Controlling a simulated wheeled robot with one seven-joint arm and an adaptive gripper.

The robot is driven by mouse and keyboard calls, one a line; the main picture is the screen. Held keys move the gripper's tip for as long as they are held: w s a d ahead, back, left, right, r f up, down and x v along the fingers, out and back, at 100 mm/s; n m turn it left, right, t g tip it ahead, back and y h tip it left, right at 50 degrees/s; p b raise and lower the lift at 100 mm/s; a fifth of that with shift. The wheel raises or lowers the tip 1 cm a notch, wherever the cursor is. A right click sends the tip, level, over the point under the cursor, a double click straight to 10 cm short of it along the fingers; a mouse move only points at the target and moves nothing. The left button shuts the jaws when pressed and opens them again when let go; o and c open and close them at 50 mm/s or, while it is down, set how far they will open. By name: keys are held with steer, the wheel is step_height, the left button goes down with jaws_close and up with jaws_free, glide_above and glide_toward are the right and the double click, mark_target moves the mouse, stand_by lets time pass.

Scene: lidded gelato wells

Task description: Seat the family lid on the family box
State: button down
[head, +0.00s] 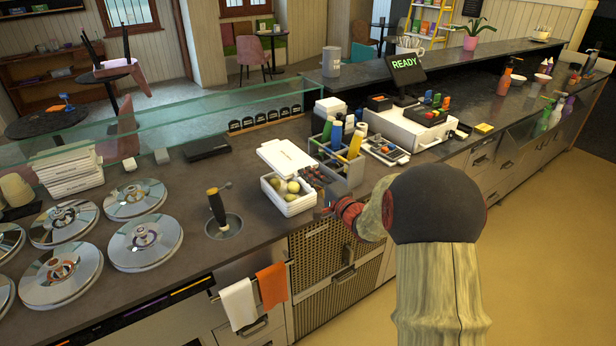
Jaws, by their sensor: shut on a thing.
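The family box (289,205) is a white open tub on the counter, with several rounded pale green and yellowish scoops showing inside. The family lid (287,157) is a flat white panel above the box's back part, tilted, with its near edge over the scoops; it is not flat on the rim. My gripper (314,176) is small and dark in this view, at the right side of the box and lid. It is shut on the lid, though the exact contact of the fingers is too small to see. My arm comes in from the right front.
A grey caddy (345,172) with colourful bottles stands close behind my gripper. A scoop in a round well (222,226) is left of the box. Round metal well lids (146,243) and stacked white lids (70,180) lie further left. A glass guard (180,122) runs along the back.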

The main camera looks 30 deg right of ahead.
steer(key=shift+f+b, duration=0.1)
steer(key=shift+b, duration=0.35)
step_height(320, 180, down, 8)
steer(key=b, duration=0.9)
steer(key=shift+b, duration=0.4)
steer(key=shift+f+b, duration=1)
steer(key=shift+b, duration=0.25)
steer(key=c, duration=2.3)
jaws_free()
steer(key=shift+o, duration=0.4)
steer(key=o, duration=0.4)
steer(key=shift+o, duration=0.4)
